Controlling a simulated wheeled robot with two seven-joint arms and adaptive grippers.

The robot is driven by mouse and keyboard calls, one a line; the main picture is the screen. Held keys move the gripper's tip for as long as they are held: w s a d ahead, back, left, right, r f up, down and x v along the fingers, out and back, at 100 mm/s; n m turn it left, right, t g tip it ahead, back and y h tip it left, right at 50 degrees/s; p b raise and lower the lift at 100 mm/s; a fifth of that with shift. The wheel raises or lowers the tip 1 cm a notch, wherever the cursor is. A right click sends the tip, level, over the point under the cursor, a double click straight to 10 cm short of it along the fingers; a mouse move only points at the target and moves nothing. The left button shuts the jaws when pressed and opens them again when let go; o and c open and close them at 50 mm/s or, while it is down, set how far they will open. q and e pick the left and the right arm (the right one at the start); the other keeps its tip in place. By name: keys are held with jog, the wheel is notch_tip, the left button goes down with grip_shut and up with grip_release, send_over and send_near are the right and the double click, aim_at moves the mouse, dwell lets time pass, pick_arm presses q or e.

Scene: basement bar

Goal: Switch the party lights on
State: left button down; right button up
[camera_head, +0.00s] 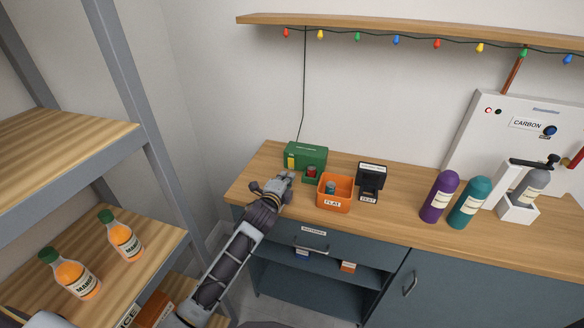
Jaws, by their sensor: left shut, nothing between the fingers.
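The party lights (397,40) are a string of coloured bulbs under the wall shelf; I cannot tell whether they are lit. Their dark cord (303,90) runs down to a green box (313,152) at the counter's back left. A small green part with a red-topped piece (311,171) sits at the box's front right. A yellow patch (291,161) shows on its front left. My left gripper (288,178) is shut and empty, just in front of the green box; I cannot tell if it touches. My right gripper is not in view.
An orange bin (334,203) labelled FLAT holds a small teal-topped item (331,187). A black TEST device (371,180) stands beside it. Purple (439,196) and teal (468,204) bottles stand further right.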

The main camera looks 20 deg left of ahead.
aim_at(291, 163)
pick_arm(q)
jog(key=shift+w+f, duration=0.15)
jog(key=shift+w, duration=1.45)
jog(key=shift+w+d, duration=0.1)
jog(key=shift+w, duration=1.35)
jog(key=shift+w+r, duration=0.15)
jog(key=shift+r, duration=0.05)
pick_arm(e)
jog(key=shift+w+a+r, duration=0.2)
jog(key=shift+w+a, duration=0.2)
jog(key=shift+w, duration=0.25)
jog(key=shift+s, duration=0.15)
